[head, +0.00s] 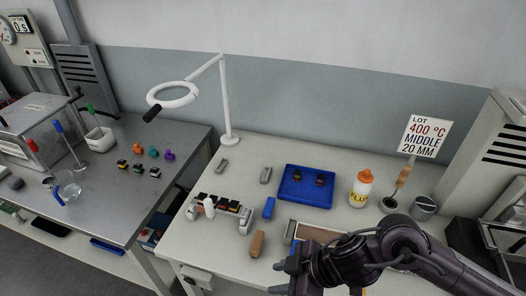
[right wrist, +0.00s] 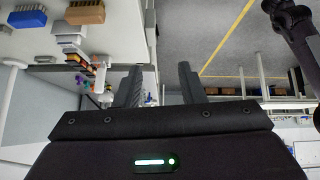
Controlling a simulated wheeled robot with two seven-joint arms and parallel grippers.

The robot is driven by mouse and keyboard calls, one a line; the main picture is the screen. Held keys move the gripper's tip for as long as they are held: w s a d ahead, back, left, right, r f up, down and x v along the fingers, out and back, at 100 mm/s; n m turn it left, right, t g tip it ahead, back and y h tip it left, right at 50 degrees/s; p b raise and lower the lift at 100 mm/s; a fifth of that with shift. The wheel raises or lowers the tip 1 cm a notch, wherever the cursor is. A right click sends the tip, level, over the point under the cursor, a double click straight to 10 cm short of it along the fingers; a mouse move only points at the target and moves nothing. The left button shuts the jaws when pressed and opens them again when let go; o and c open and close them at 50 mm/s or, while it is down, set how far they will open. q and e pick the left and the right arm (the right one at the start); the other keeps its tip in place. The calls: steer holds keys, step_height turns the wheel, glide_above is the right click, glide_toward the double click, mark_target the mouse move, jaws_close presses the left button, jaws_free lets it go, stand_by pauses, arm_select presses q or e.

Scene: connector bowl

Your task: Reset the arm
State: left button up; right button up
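My right arm comes in from the lower right in the head view. My right gripper (head: 281,276) is at the front edge of the light table, beside a brown-topped box. In the right wrist view my right gripper (right wrist: 162,84) has its two fingers apart with nothing between them. It is open and empty. My left gripper does not show clearly in either view. A blue tray (head: 285,197) on the table holds two small dark connectors (head: 319,180). A rack with white ends (head: 246,220) holds several connectors to its left.
A blue brush-like block (head: 269,208) and a tan block (head: 257,244) lie near the gripper. A flux bottle (head: 361,188), a sign (head: 424,136) and a grey cup (head: 424,208) stand at the right. A ring lamp (head: 173,95) stands at the back. A steel table (head: 120,215) is at the left.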

steer(key=w+a+r+m+t, duration=0.4)
steer(key=w+r+t, duration=0.1)
steer(key=r+t, duration=0.1)
steer(key=s+d+f+m+g+h, duration=0.3)
steer(key=s+d+f+m+h, duration=0.15)
steer(key=d, duration=0.55)
steer(key=s+d+f+m+g+h, duration=0.25)
steer(key=s+d+f+m, duration=0.25)
steer(key=d, duration=0.5)
step_height(320, 180, down, 31)
steer(key=s+b, duration=0.2)
steer(key=b, duration=0.1)
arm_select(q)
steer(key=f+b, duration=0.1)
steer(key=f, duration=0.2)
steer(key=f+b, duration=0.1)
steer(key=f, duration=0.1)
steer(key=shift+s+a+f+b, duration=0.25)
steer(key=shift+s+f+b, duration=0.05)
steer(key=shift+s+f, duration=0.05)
arm_select(e)
steer(key=s+d+f+g, duration=0.2)
steer(key=s+d+f, duration=0.1)
steer(key=s+f, duration=1.7)
steer(key=shift+f+h, duration=0.3)
steer(key=shift+f, duration=0.45)
